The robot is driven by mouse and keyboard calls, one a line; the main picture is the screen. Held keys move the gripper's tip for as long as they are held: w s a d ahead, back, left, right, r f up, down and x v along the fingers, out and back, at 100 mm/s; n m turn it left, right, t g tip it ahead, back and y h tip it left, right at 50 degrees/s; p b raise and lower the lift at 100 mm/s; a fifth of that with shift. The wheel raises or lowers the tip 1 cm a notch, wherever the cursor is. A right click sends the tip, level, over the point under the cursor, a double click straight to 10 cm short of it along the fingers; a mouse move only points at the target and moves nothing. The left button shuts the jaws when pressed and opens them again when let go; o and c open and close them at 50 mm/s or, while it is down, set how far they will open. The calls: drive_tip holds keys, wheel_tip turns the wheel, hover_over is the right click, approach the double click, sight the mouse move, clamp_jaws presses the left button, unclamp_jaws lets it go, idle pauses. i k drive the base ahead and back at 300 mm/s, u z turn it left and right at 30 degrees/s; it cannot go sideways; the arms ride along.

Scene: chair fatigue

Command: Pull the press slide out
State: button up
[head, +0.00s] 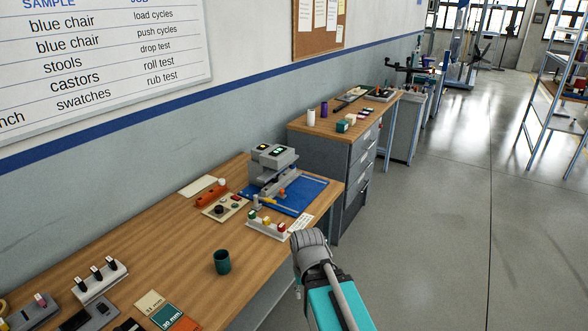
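My arm, teal with a grey joint, rises at the bottom centre, in front of the bench's right edge. My gripper is not visible.
The wooden bench (180,262) also holds a dark green cup (222,262), an orange block (212,195), a white rack with coloured pieces (268,229), and a rack with black-handled items (100,282). A grey drawer cabinet (330,160) stands beyond.

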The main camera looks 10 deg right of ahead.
sight(273, 190)
drive_tip(key=k, duration=0.65)
drive_tip(key=u, duration=0.45)
drive_tip(key=i, duration=1.75)
drive_tip(key=z, duration=0.45)
